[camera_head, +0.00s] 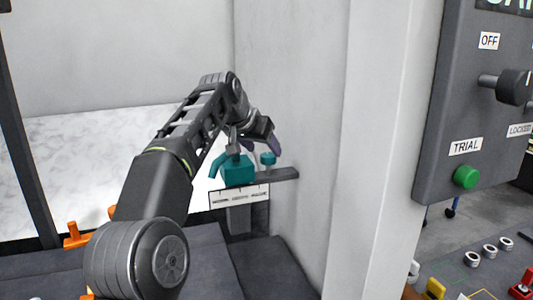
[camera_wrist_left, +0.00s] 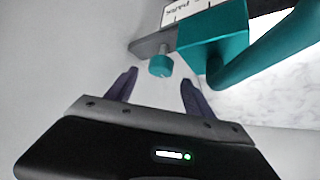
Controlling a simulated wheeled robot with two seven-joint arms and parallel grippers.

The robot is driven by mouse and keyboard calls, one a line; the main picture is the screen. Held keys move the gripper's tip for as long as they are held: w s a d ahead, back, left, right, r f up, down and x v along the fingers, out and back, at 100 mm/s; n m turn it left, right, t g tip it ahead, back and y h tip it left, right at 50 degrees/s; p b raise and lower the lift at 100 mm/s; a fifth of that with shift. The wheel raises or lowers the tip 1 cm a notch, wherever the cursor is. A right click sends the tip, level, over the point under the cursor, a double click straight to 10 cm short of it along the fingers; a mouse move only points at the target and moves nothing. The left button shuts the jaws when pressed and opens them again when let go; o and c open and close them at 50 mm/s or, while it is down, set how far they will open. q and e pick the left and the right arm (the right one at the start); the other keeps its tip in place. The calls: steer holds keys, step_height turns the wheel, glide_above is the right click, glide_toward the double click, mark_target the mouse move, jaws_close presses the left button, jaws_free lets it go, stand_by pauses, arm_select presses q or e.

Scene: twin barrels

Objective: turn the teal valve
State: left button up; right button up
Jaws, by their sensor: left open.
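The teal valve shows in the head view as a block with a bent spout (camera_head: 237,171) and a small round knob (camera_head: 268,159) beside it. In the left wrist view the knob (camera_wrist_left: 160,66) lies just ahead of the gap between my fingertips, and the block with its pipe (camera_wrist_left: 213,38) is to the right. My left gripper (camera_head: 263,147) is open and empty, close above the knob in the head view. The left wrist view also shows both purple fingers (camera_wrist_left: 158,78) apart. Whether a finger touches the knob is unclear. My right gripper is not in view.
A grey bracket (camera_head: 284,174) with a label plate (camera_head: 240,196) bears the valve next to a pale wall (camera_head: 300,90). A grey control panel (camera_head: 450,100) with a green button (camera_head: 466,177) and black knob (camera_head: 513,86) stands right. Orange parts (camera_head: 76,237) lie lower left.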

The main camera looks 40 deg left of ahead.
mark_target(268, 155)
arm_select(q)
steer(key=x, duration=0.4)
jaws_close()
stand_by(0.7)
